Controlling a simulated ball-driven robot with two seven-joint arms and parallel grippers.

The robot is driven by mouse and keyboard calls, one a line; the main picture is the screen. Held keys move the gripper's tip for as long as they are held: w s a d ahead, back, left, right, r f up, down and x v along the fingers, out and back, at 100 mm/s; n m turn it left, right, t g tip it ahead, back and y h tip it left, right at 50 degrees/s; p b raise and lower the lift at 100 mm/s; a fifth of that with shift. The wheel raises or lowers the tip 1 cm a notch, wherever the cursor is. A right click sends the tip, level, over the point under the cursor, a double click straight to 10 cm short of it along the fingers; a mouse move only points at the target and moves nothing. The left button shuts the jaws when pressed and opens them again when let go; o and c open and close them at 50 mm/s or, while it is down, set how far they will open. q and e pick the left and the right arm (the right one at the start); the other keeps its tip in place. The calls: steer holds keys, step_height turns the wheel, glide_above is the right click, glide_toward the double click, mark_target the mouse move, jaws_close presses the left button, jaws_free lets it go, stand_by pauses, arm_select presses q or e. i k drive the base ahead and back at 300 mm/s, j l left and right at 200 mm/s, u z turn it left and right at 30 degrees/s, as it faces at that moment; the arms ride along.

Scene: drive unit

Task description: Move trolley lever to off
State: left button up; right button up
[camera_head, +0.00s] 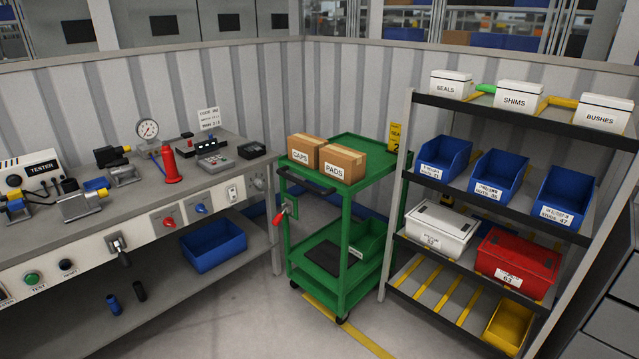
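The green trolley (343,215) stands between the workbench and the shelf rack. A lever with a red handle (278,218) is mounted on the trolley's left front post, near a dark mounting plate (291,208). The handle points down and to the left. Any on or off marking is too small to read. Neither of my grippers shows in the head view, so nothing of mine is seen touching the lever.
The workbench (262,166) at left carries a tester box, a red bottle and a gauge. A black-handled lever (120,250) sticks out of its front panel. Boxes labelled CAPS (304,153) and PADS (335,167) sit on the trolley. Floor in front is clear.

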mark_target(276, 222)
steer(key=i+j, duration=0.25)
steer(key=i, duration=0.2)
steer(key=i+j+u, duration=0.1)
steer(key=i+j, duration=0.15)
steer(key=i, duration=0.2)
steer(key=i+j, duration=0.2)
steer(key=i, duration=0.3)
steer(key=i+j+u, duration=0.1)
steer(key=i+j, duration=0.15)
steer(key=i, duration=0.2)
steer(key=i+j, duration=0.15)
steer(key=i, duration=0.35)
